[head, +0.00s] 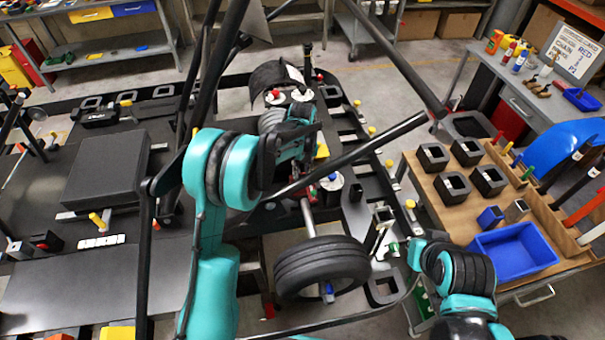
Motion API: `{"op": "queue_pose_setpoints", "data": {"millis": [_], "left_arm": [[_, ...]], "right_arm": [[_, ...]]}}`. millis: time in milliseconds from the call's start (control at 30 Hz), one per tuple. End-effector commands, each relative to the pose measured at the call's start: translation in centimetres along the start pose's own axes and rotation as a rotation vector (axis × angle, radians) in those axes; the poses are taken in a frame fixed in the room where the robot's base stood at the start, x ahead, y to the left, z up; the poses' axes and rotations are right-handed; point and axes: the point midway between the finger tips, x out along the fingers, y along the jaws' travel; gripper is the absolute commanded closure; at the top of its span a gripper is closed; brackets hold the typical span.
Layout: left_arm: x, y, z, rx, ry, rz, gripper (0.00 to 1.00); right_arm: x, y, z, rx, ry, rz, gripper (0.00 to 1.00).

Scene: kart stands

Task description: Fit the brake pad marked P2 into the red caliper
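I cannot pick out the P2 mark or a brake pad with certainty. A small red-and-black block (46,241) lies on the dark kart floor at the far left. Red also shows on a part near the axle (308,222), behind the wheel; I cannot tell which is the caliper. My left arm crosses the middle, and its dark gripper (300,135) is over the kart's rear, with its fingers not clear. My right arm comes in at the lower right, and its gripper (386,236) is beside the kart's side rail, right of the wheel. Its fingertips are too small to read.
A black tyre (322,268) stands at the axle's near end. Dark frame tubes (370,150) cross above the kart. At the right, a wooden-topped cart (450,205) holds black square holders (433,157), a blue bin (513,251) and small blue and grey blocks (490,216).

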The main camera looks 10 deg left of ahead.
Motion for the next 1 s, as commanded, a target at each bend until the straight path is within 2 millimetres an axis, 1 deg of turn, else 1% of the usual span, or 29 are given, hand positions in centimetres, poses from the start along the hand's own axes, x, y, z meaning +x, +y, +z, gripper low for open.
{"op": "queue_pose_setpoints", "data": {"millis": [200,233,267,300,600,700,767,867,1000], "left_arm": [[0.4,0.0,0.0,0.0,0.0,0.0,1.0],[0.4,0.0,0.0,0.0,0.0,0.0,0.76],[0.3,0.0,0.0,0.0,0.0,0.0,0.68],[0.3,0.0,0.0,0.0,0.0,0.0,0.58],[0.2,0.0,0.0,0.0,0.0,0.0,0.58],[-0.3,0.0,0.0,0.0,0.0,0.0,0.58],[-1.1,0.0,0.0,0.0,0.0,0.0,0.58],[-3.0,0.0,0.0,0.0,0.0,0.0,0.58],[-6.2,0.0,0.0,0.0,0.0,0.0,0.58]], "right_arm": [[0.3,0.0,0.2,0.0,0.0,0.0,1.0],[0.3,0.0,0.2,0.0,0.0,0.0,1.0],[0.3,0.0,0.2,0.0,0.0,0.0,1.0],[0.2,0.0,0.2,0.0,0.0,0.0,1.0],[0.2,0.0,0.1,0.0,0.0,0.0,1.0],[-0.2,0.0,-0.1,0.0,0.0,0.0,1.0],[-0.1,0.0,-0.1,0.0,0.0,0.0,1.0],[-0.3,0.0,-0.2,0.0,0.0,0.0,1.0],[-0.5,0.0,-0.4,0.0,0.0,0.0,1.0]]}}
